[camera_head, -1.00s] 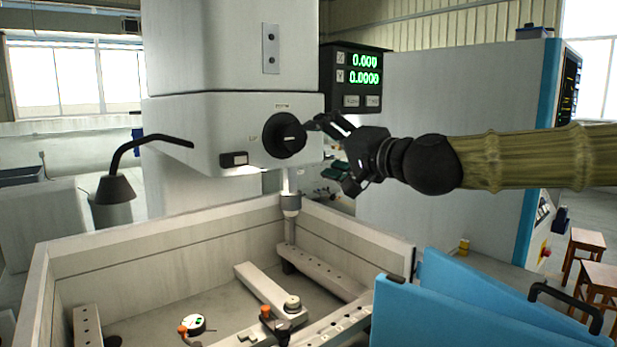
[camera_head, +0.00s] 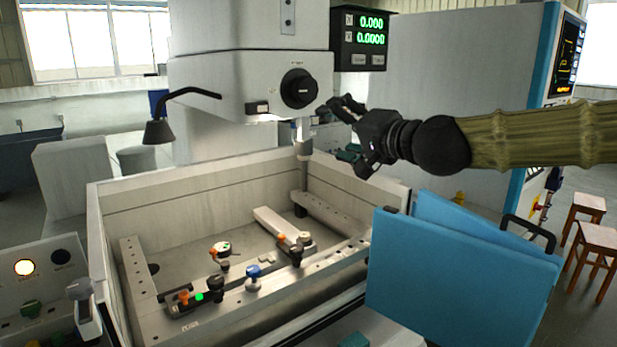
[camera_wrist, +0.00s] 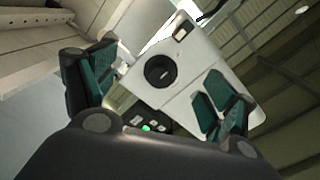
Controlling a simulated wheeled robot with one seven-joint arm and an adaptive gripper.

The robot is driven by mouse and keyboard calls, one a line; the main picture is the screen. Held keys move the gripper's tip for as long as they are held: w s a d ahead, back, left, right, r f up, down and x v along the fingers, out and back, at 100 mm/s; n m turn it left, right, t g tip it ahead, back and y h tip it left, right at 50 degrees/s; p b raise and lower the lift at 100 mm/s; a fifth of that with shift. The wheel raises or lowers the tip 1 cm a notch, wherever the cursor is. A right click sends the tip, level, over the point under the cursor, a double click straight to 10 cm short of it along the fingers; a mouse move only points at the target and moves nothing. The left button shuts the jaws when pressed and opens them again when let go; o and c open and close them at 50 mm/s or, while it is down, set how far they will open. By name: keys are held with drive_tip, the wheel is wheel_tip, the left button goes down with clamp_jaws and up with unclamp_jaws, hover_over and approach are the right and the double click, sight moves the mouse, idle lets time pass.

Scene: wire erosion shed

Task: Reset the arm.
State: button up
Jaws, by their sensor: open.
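My gripper (camera_head: 345,130) is black with green finger pads. In the head view it is held out at the right, beside the machine head and above the rear right of the tank, with its fingers pointing left. Its jaws are apart and hold nothing. In the wrist view the two fingers (camera_wrist: 155,95) frame the white machine head (camera_wrist: 185,65) with its black round knob (camera_wrist: 160,71). The same knob (camera_head: 299,88) shows in the head view, a little left of the fingertips and apart from them.
Below is an open white tank (camera_head: 140,185) with clamps and blocks inside. Blue doors (camera_head: 455,265) stand at its front right. A digital readout (camera_head: 363,38) hangs behind my arm. A black lamp (camera_head: 159,132) is at the left. A lit control panel (camera_head: 40,290) stands at lower left.

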drive_tip(key=s+f+n+g+h, duration=0.1)
drive_tip(key=s+f+g+h, duration=0.15)
drive_tip(key=f, duration=1.85)
drive_tip(key=s+f+g+h, duration=0.2)
drive_tip(key=f+g, duration=0.1)
drive_tip(key=f, duration=1.8)
drive_tip(key=s+d+f+n+g+h, duration=0.1)
drive_tip(key=s+d+f+g+h, duration=0.2)
drive_tip(key=s+f, duration=0.85)
drive_tip(key=s+d+f+n+g, duration=0.15)
drive_tip(key=s+d+f, duration=0.25)
drive_tip(key=s+f, duration=0.8)
drive_tip(key=s+d+f+n+g+h, duration=0.1)
drive_tip(key=s+d+f+g, duration=0.1)
drive_tip(key=s+d+f, duration=0.2)
drive_tip(key=s+d+f+g+h, duration=0.1)
drive_tip(key=s+d+f, duration=0.4)
drive_tip(key=s, duration=0.6)
wheel_tip(320, 180, down, 2)
drive_tip(key=shift+s+d+f+n+g+h, duration=0.15)
drive_tip(key=shift+f+n+g+h, duration=0.15)
drive_tip(key=shift+g, duration=0.2)
